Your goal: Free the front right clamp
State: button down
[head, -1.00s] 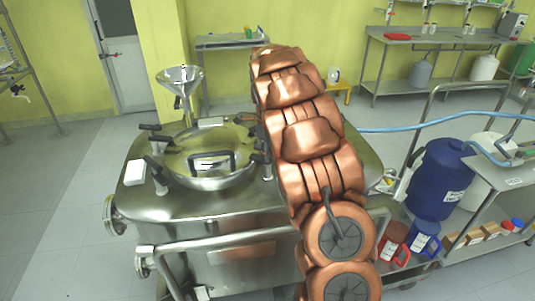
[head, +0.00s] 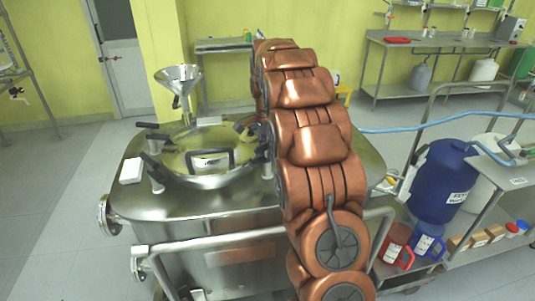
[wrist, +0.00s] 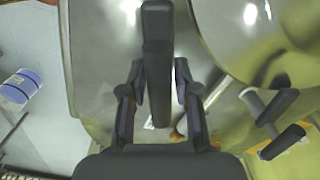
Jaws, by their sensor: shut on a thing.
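The round metal lid (head: 207,178) sits on top of the steel vessel, with black-handled clamps around its rim. The front right clamp (head: 267,168) is partly hidden behind my arm in the head view. In the wrist view a black clamp handle (wrist: 157,28) stands between the two fingers of my gripper (wrist: 158,78), which are shut on it. The lid edge curves past at the upper right there. My gripper is hidden behind my arm in the head view. Another black-handled clamp (wrist: 280,104) stands at the right of the wrist view.
A front left clamp (head: 154,178) and a metal funnel (head: 178,78) stand on the vessel's left side. A rail (head: 215,238) runs along the vessel's front. A blue drum (head: 440,182) and a cart with jugs stand at the right. The floor at the left is clear.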

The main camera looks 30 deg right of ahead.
jog(key=n+b, duration=0.1)
jog(key=n, duration=0.3)
jog(key=shift+n+b, duration=0.4)
jog(key=shift+n, duration=1.3)
jog(key=c, duration=1.1)
grip_release()
jog(key=shift+o, duration=0.2)
jog(key=shift+r, duration=0.15)
jog(key=shift+r, duration=3.55)
